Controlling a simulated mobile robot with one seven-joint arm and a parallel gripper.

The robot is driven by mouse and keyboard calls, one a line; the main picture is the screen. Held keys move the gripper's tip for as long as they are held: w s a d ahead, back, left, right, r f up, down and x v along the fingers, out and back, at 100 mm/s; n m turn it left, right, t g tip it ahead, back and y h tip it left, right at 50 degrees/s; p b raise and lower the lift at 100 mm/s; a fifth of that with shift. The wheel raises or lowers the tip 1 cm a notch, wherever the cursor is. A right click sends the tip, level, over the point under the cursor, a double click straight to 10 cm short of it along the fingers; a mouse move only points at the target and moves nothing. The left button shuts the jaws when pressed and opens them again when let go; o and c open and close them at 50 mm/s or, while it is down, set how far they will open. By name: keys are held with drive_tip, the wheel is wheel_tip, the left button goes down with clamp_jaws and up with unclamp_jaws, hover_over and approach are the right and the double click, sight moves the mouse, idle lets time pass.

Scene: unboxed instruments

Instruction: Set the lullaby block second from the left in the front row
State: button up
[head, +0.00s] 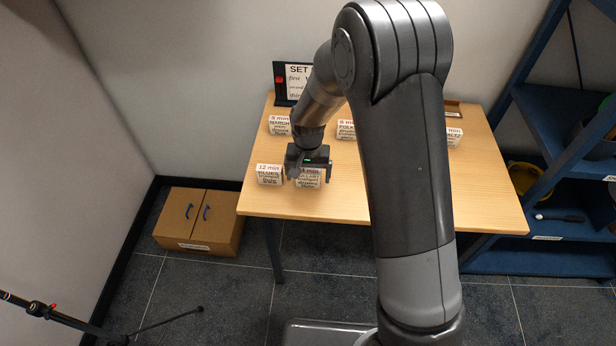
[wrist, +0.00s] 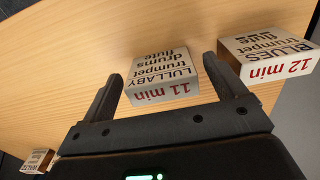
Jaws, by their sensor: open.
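The lullaby block (head: 309,178) is a white block reading "11 min" in red, with "LULLABY", "trumpet", "drums" and "flute" below. It appears to stand on the table near the front edge, just right of the blues block (head: 268,175), with a gap between them. My gripper (head: 308,168) is over the lullaby block. In the wrist view the open fingers (wrist: 163,68) stand on either side of the lullaby block (wrist: 163,80), with small gaps. The blues block (wrist: 268,55), marked "12 min", lies outside the right finger there.
The march block (head: 279,125), another block (head: 346,130) and a partly hidden block (head: 453,137) stand farther back on the table (head: 330,205). A sign (head: 298,78) stands at the back. My arm hides the table's middle.

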sight(309, 173)
wheel_tip(309, 173, up, 10)
drive_tip(key=shift+r, duration=0.15)
drive_tip(key=s+d+r+t, duration=0.1)
drive_tip(key=s+d+r, duration=0.3)
drive_tip(key=d+r, duration=0.25)
drive_tip(key=s+d+r+t, duration=0.2)
drive_tip(key=s+d+r, duration=0.25)
drive_tip(key=r, duration=0.35)
drive_tip(key=s+d+r+t, duration=0.2)
drive_tip(key=s+d+r, duration=0.3)
drive_tip(key=s+d, duration=0.4)
drive_tip(key=s, duration=0.5)
drive_tip(key=shift+s+d+r+t, duration=0.2)
drive_tip(key=shift+s+t, duration=0.1)
drive_tip(key=shift+s, duration=0.1)
